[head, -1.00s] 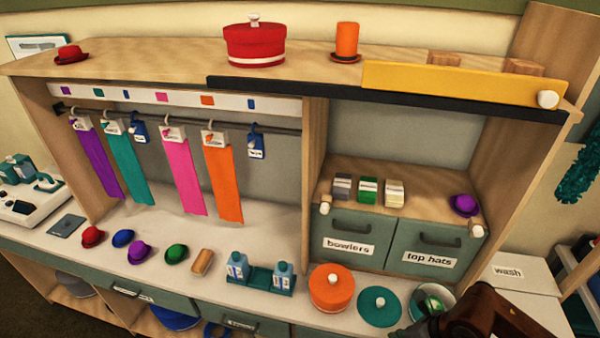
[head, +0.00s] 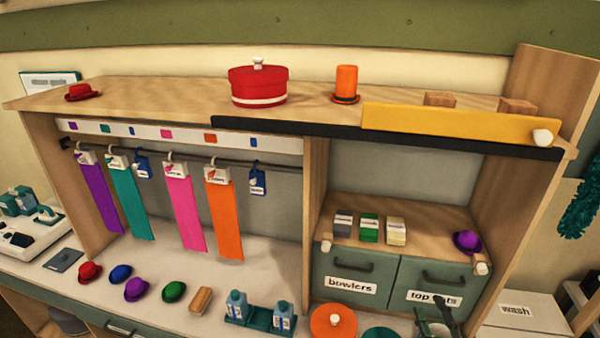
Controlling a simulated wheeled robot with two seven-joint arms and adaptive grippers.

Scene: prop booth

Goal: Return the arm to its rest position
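My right gripper (head: 433,312) shows at the bottom edge, right of centre, in front of the drawer labelled "top hats" (head: 404,291). It covers part of that label. Its fingers look apart, with nothing seen between them. Most of my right arm is below the picture. My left gripper is not in view.
An orange round box (head: 334,321) and a teal lid (head: 380,333) sit on the counter left of the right gripper, cut off by the bottom edge. A teal bottle rack (head: 258,321), small hats and a brush (head: 201,300) lie further left. A "wash" box (head: 527,312) stands right.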

